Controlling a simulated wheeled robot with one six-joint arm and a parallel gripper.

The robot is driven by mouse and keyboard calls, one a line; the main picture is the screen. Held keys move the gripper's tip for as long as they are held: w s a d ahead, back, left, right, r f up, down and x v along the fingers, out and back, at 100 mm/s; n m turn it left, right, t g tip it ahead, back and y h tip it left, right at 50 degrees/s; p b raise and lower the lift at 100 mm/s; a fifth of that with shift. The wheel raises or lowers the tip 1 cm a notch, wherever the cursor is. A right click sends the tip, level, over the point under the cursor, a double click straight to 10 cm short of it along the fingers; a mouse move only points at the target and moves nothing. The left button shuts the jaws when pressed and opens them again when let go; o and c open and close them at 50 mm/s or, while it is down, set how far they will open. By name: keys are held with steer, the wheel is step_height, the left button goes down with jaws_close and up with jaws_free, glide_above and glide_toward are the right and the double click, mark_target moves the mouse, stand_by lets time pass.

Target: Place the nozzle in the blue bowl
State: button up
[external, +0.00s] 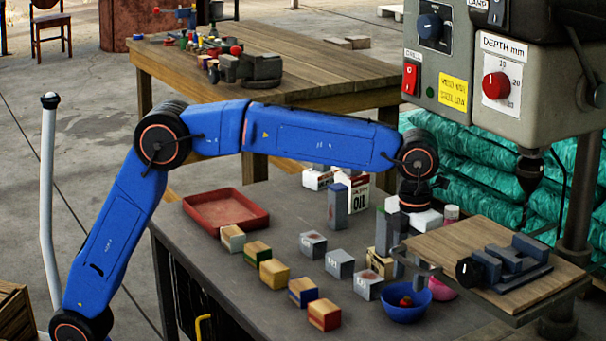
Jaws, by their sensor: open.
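The blue bowl (404,312) stands on the dark workbench, near its right side. A small red and dark piece (406,301) lies inside it; it is too small for me to tell whether this is the nozzle. I cannot pick out a nozzle for sure anywhere else. My gripper (409,272) points down just above and behind the bowl, with its fingers apart. I see nothing clearly held between them.
A wooden drill press table (490,262) with a grey vise (512,258) stands close right of the gripper. Several small blocks and grey boxes stand in rows left of the bowl. A red tray (226,209) lies at the back left. A pink item (441,287) is beside the bowl.

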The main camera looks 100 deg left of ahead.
mark_target(406, 297)
step_height(406, 297, up, 4)
steer(key=shift+r, duration=0.1)
stand_by(0.4)
steer(key=s+d+r+n+t, duration=0.1)
steer(key=s+d+r+n, duration=0.15)
steer(key=s+n, duration=0.85)
steer(key=s+d+r+n+t, duration=0.1)
steer(key=s+d+n, duration=0.2)
steer(key=s, duration=1.5)
steer(key=s+d+f+n+t, duration=0.1)
steer(key=s+f+n, duration=0.5)
steer(key=s, duration=0.6)
steer(key=s+d+f+n+t, duration=0.1)
steer(key=s+f+n, duration=0.6)
steer(key=s, duration=0.6)
steer(key=shift+s+f+t, duration=0.3)
steer(key=shift+f+t, duration=0.1)
steer(key=shift+f, duration=0.5)
